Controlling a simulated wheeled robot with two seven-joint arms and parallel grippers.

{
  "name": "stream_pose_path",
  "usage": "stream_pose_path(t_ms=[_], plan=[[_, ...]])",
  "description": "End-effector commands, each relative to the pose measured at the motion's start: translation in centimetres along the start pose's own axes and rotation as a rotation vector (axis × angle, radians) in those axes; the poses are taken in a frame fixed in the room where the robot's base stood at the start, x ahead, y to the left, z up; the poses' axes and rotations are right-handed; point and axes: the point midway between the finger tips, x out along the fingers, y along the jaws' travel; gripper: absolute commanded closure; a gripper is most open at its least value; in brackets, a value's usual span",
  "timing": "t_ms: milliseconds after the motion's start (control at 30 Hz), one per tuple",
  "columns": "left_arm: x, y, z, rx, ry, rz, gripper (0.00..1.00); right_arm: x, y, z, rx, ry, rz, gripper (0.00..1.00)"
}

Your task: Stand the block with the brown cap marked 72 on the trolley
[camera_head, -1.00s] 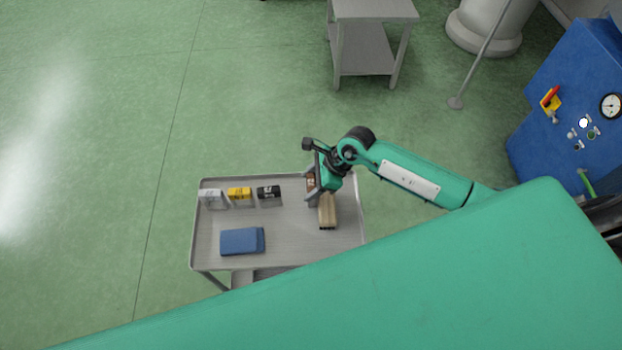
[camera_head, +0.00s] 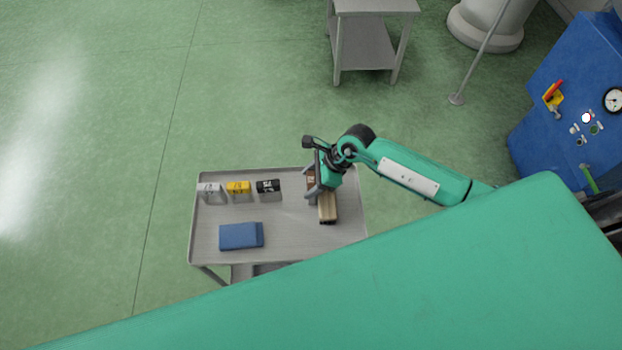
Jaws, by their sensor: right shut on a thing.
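The trolley (camera_head: 285,229) is a grey metal cart with a raised rim, in the lower middle of the head view. My right gripper (camera_head: 312,184) is over its right part, near the back rim, shut on a block with a brown cap (camera_head: 311,177). The gripper hides most of that block. I cannot read its mark or tell whether it touches the trolley top. My left gripper is not in view.
White (camera_head: 210,191), yellow (camera_head: 239,188) and black (camera_head: 268,187) capped blocks stand along the trolley's back left. A blue box (camera_head: 241,236) lies in front. A tan brush-like thing (camera_head: 327,208) lies beside my gripper. The trolley's middle is clear.

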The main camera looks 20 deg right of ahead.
Motion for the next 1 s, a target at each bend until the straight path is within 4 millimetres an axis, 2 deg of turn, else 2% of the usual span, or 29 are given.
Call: stream_pose_path(t_ms=[233,267,367,400,767,867,1000], plan=[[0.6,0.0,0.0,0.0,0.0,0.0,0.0,0.4,-0.1,-0.2,-0.001,-0.002,-0.002,0.71],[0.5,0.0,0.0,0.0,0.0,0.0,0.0,0.4,-0.1,-0.2,-0.001,-0.002,-0.002,0.4],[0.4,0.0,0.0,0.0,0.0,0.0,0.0,0.3,-0.1,-0.2,0.0,-0.002,-0.001,0.2],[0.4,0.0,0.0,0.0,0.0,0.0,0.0,0.3,0.0,-0.2,0.0,-0.001,-0.001,0.17],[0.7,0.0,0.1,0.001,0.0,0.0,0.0,0.0,0.0,-0.4,0.0,0.001,0.0,0.17],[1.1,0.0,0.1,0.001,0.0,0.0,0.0,-1.0,-0.1,-0.5,-0.002,0.002,-0.001,0.17],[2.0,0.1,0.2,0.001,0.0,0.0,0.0,-3.6,-0.1,-0.6,-0.003,0.002,-0.003,0.17]])
